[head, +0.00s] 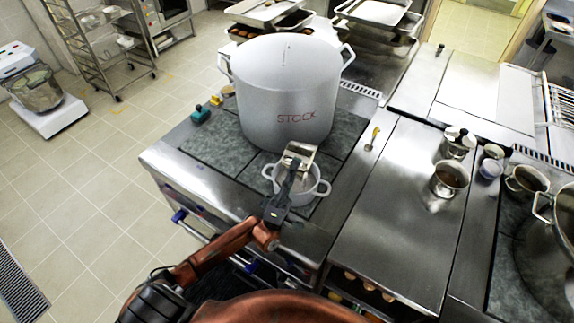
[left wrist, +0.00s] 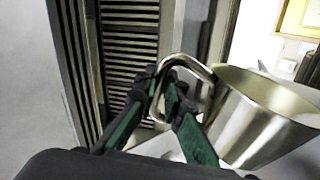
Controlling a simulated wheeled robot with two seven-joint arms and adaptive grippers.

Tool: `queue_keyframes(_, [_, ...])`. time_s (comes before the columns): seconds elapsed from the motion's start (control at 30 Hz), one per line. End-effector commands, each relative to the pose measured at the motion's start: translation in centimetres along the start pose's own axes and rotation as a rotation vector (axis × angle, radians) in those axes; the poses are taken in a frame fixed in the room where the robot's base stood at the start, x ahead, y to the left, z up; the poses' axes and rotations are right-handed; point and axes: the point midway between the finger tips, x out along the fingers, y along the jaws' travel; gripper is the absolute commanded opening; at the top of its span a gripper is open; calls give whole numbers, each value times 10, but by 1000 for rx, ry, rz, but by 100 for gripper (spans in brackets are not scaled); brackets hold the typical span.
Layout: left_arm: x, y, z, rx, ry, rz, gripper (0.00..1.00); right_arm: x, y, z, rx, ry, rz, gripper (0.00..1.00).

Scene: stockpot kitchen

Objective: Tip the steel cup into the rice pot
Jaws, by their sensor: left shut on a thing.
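The steel cup (head: 300,152) hangs over the small two-handled pot, which I take for the rice pot (head: 312,198), on the front of the stove. My left gripper (head: 291,172) is shut on the cup's handle. In the left wrist view the gripper (left wrist: 168,98) has its fingers at the looped handle, and the cup (left wrist: 245,135) is tilted to the right of them. The cup and gripper hide part of the pot's mouth, and I cannot see what is in the cup. My right gripper is not in view.
A large pot marked "STOCK" (head: 285,95) stands right behind the small pot. A steel counter (head: 395,200) to the right is mostly clear. It holds a spoon (head: 373,138), a brown-filled pan (head: 449,179) and small containers. A teal object (head: 200,115) lies at the stove's left edge.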

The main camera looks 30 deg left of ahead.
Motion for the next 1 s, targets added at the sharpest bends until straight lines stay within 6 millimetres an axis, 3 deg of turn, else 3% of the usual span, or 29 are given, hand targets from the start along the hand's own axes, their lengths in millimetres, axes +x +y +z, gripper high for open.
queue_keyframes(0.53, [3, 2, 40, 172, -233, 3, 0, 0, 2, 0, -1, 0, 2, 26])
queue_keyframes(1.0, [2, 2, 45, 197, -264, 2, 0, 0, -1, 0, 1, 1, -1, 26])
